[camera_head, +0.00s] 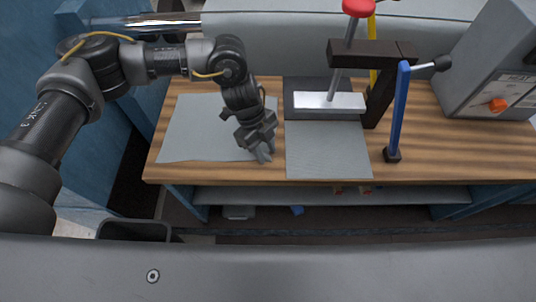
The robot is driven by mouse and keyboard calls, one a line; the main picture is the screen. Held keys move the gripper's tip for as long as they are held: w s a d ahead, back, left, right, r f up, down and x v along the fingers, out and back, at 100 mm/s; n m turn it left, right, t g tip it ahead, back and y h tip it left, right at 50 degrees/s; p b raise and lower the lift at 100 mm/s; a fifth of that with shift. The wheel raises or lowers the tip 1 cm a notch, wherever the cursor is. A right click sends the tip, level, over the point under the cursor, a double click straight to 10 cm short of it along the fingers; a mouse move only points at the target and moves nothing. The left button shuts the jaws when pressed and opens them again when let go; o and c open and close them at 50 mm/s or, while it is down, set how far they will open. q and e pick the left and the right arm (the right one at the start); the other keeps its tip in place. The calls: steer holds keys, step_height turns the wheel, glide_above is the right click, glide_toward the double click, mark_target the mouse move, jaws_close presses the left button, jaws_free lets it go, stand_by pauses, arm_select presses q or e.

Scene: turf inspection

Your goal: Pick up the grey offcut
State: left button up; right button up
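Two flat grey pieces lie on the wooden bench. A light grey, uneven-edged sheet (200,130) is at the left, and a squarer grey piece (325,155) is at the middle, in front of the press. I cannot tell for sure which is the offcut. My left gripper (265,152) points down at the right edge of the left sheet, near the gap between the two pieces. Its fingertips are small and close together; I cannot tell whether they touch the bench or hold anything. My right gripper is not in view.
A press with a red knob (357,7), a dark arm and a pale plate (330,102) stands behind the squarer piece. A blue lever (398,110) rises at its right. A grey box with an orange knob (497,105) is at the far right. The front right bench top is clear.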

arm_select(q)
jaws_close()
stand_by(0.3)
step_height(320, 180, up, 12)
steer(key=p, duration=0.9)
step_height(320, 180, up, 27)
steer(key=p, duration=0.9)
